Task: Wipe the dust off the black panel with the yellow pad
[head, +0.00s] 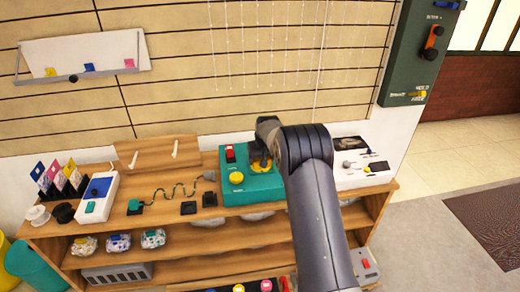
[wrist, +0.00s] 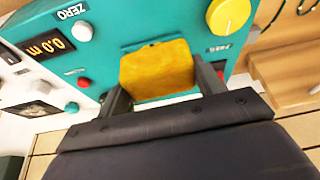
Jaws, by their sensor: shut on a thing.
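The yellow pad (wrist: 157,68) is a block held between the two fingers of my gripper (wrist: 160,85) in the wrist view. It is over the teal console; whether it touches the console I cannot tell. In the head view my gripper (head: 264,152) is mostly hidden by my arm, and a bit of the yellow pad (head: 260,163) shows under it. A black panel (head: 351,143) with a pale smear lies on the white board to the right of the console. A similar dark panel with a pale patch shows at the left in the wrist view (wrist: 36,113).
The teal console (head: 250,188) carries a yellow knob (head: 236,177) and a red-topped switch. The white board (head: 375,180) also holds small levers and a black square. A card holder (head: 62,185) and a blue-screened box stand at the left of the wooden shelf (head: 160,222).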

